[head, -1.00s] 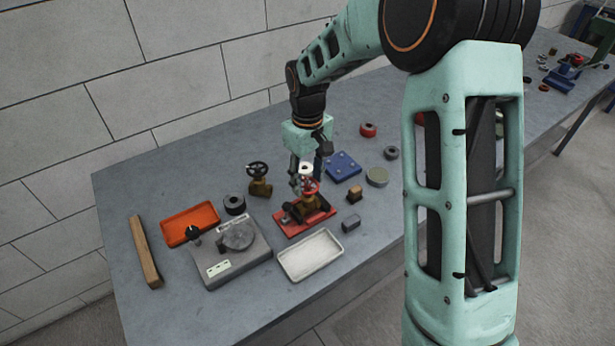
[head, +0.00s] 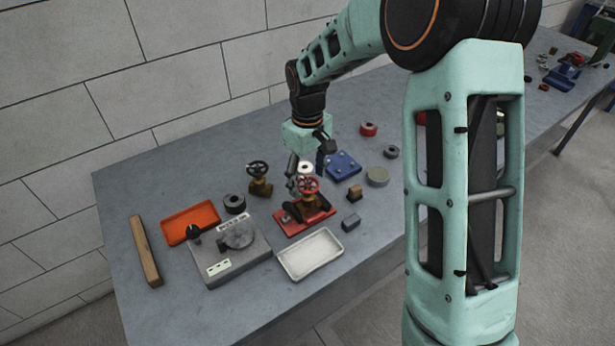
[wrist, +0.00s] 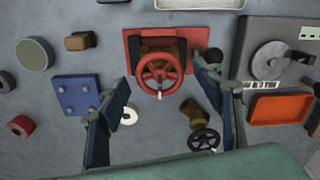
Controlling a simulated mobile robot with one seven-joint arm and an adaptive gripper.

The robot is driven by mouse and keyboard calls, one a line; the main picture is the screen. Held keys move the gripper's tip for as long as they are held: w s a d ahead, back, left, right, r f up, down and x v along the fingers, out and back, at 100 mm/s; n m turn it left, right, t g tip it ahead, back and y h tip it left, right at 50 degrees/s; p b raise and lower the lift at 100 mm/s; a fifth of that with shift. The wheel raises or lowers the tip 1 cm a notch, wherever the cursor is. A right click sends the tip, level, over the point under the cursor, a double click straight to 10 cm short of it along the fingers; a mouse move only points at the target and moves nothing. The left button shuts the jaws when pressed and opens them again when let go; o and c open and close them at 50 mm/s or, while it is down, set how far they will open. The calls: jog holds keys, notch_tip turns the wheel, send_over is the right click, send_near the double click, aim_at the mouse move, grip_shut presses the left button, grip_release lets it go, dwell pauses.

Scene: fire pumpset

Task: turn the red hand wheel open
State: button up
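The red hand wheel (head: 308,185) sits on a brass valve body on a red base plate (head: 290,228). In the wrist view the wheel (wrist: 160,74) faces the camera, with a small pale mark on its near rim. My gripper (head: 308,172) is just behind the wheel in the head view. I cannot tell the exact height of the fingertips over the wheel.
A second valve with a black wheel (head: 258,170) stands to the left. A blue plate (head: 343,167) lies close on the right, and a pale ring (wrist: 129,114) is partly behind one finger. A white tray (head: 310,256) and grey fixture (head: 232,266) are in front.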

notch_tip(320, 180, up, 12)
dwell(0.6)
dwell(0.4)
